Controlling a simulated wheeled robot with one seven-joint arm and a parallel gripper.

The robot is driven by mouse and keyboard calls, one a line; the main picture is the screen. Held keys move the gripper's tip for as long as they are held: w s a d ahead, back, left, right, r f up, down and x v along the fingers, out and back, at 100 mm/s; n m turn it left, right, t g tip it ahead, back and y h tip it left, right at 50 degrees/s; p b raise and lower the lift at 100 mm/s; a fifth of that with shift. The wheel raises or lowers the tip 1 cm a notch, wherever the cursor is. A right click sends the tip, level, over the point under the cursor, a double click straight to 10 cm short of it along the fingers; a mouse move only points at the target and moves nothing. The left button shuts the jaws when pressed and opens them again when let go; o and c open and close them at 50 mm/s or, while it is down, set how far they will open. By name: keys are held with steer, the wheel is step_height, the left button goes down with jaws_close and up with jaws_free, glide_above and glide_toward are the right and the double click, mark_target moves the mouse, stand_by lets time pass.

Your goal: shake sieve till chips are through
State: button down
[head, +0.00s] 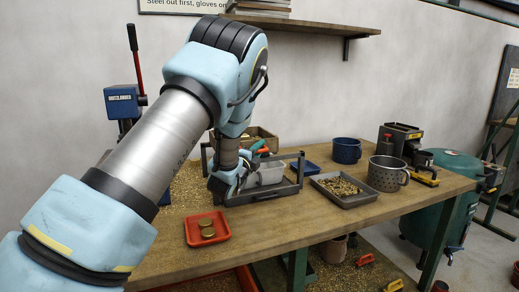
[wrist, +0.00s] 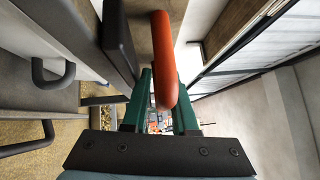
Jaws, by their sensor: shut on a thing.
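My gripper (wrist: 164,98) is shut on an orange-red handle (wrist: 163,55), which stands between its green fingers in the wrist view. In the head view my gripper (head: 228,182) is low at the left end of a dark metal frame (head: 262,196) on the bench. What the handle belongs to is hidden. A grey pot with dark dots like holes and a side handle (head: 388,174) stands upright at the right of the bench, apart from my gripper. A grey tray (head: 353,203) left of it holds a heap of brass-coloured chips (head: 341,186).
A red tray (head: 222,240) with two brass pieces lies at the front of the bench (head: 290,225). A pale bin (head: 268,175) sits in the dark frame. A blue press (head: 123,101) is at the left.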

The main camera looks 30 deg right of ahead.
mark_target(276, 145)
steer(key=shift+d+r, duration=0.1)
steer(key=shift+r, duration=0.5)
steer(key=d+b, duration=0.4)
steer(key=d, duration=0.1)
steer(key=shift+s+d+f, duration=0.15)
steer(key=shift+s+f, duration=0.05)
steer(key=shift+s, duration=0.1)
steer(key=shift+d+r, duration=0.15)
steer(key=shift+d, duration=0.1)
steer(key=c, duration=0.8)
jaws_free()
steer(key=shift+c, duration=0.2)
steer(key=shift+s+f, duration=0.1)
steer(key=shift+f, duration=0.2)
